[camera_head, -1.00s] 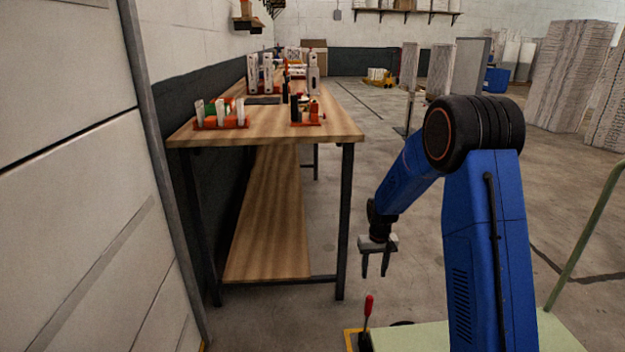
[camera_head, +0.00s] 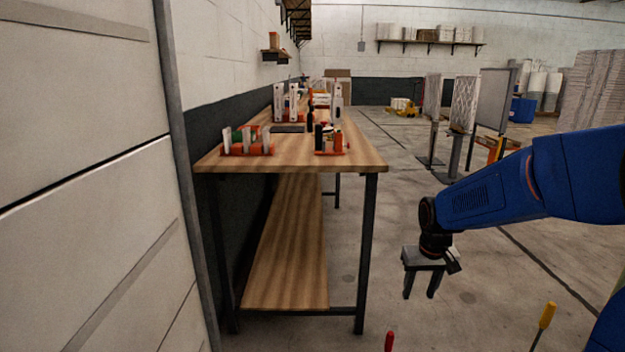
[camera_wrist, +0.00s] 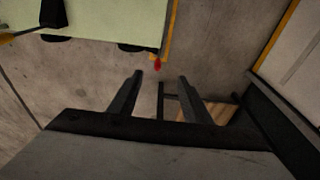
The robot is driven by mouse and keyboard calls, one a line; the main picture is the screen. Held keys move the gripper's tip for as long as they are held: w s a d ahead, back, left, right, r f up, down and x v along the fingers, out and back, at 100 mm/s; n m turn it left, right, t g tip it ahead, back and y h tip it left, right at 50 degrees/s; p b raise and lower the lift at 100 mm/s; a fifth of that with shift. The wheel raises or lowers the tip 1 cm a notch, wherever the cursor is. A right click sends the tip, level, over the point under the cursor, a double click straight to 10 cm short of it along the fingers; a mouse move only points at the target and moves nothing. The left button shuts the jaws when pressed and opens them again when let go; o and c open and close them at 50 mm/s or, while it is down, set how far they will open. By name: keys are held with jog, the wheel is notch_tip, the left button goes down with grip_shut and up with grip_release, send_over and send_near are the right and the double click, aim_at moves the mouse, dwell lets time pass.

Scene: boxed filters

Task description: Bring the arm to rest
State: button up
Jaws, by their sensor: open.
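My gripper (camera_head: 420,285) hangs pointing down at the end of my blue arm, in the open space to the right of the workbench. Its two fingers are apart with nothing between them. In the wrist view my gripper (camera_wrist: 160,85) also shows open and empty, with the concrete floor below. The upper part of my arm runs off the right edge of the head view.
The wooden workbench (camera_head: 355,163) stands left of my gripper, with red trays (camera_head: 247,150) on top. A red-handled tool (camera_head: 389,341) and a yellow-handled tool (camera_head: 546,315) stick up at the bottom.

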jog(key=s+r+t, duration=0.1)
jog(key=s+r, duration=0.3)
jog(key=s, duration=1)
jog(key=s+r+t, duration=0.1)
jog(key=s+r, duration=0.3)
jog(key=s, duration=1)
jog(key=shift+t, duration=0.4)
